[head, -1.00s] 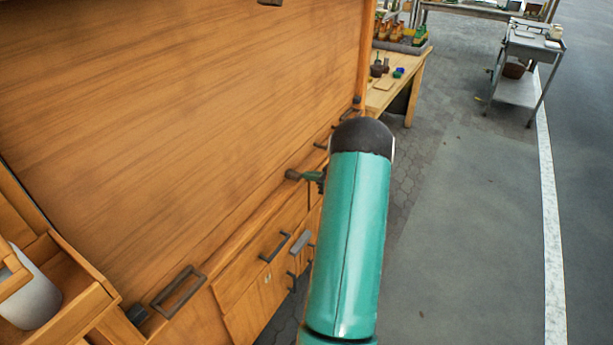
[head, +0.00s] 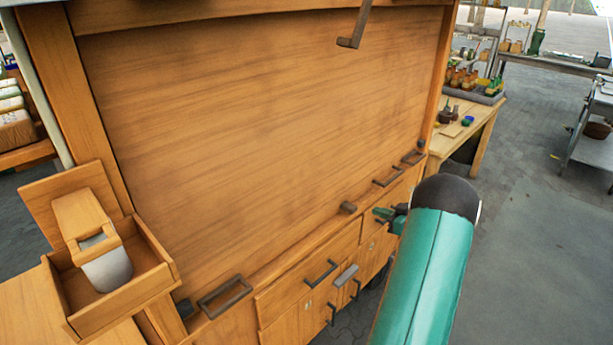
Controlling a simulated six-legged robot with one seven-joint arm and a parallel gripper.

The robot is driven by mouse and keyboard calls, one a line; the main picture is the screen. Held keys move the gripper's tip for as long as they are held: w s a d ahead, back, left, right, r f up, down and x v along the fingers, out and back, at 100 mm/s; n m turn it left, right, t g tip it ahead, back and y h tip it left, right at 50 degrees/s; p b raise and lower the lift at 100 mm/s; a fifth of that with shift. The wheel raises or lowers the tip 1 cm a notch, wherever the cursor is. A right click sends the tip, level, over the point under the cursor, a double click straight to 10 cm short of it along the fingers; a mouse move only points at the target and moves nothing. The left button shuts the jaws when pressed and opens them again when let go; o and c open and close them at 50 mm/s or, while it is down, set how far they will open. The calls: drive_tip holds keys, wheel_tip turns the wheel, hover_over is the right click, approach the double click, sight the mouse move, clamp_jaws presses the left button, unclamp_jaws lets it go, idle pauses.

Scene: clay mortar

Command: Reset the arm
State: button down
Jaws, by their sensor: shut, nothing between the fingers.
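My arm's teal link (head: 425,275) with its dark rounded joint rises from the bottom right of the head view. It hides part of the cabinet's right end. My gripper (head: 383,216) shows small and partly hidden just left of this link, in front of the cabinet's drawer fronts. It is shut and holds nothing.
A large wooden cabinet (head: 250,120) with dark handles fills the middle. An open wooden box (head: 130,300) holding a grey-and-wood piece (head: 105,262) stands at left. A workbench (head: 478,127) and a grey cart (head: 592,150) stand behind at right. Paved floor (head: 520,260) at right is clear.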

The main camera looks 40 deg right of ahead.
drive_tip(key=w+a+r+g+y, duration=0.25)
drive_tip(key=a+r, duration=0.25)
drive_tip(key=a, duration=0.6)
drive_tip(key=w+a+r+g+y, duration=0.1)
drive_tip(key=w+a+r+g, duration=0.3)
drive_tip(key=a, duration=0.7)
drive_tip(key=a+r+g+y, duration=0.1)
drive_tip(key=a+r, duration=0.5)
drive_tip(key=a, duration=0.5)
drive_tip(key=s+a+r+g+h, duration=0.3)
drive_tip(key=s+a, duration=0.4)
drive_tip(key=a, duration=0.6)
drive_tip(key=s+a+r+h, duration=0.1)
drive_tip(key=s+a, duration=0.3)
drive_tip(key=s, duration=0.2)
drive_tip(key=s+a+r+m+t+h, duration=0.1)
drive_tip(key=s+a+h, duration=0.1)
drive_tip(key=s+a, duration=0.2)
drive_tip(key=s, duration=0.3)
drive_tip(key=shift+a+r, duration=0.15)
drive_tip(key=shift+r, duration=0.05)
drive_tip(key=shift+s+m, duration=0.1)
drive_tip(key=shift+m, duration=0.2)
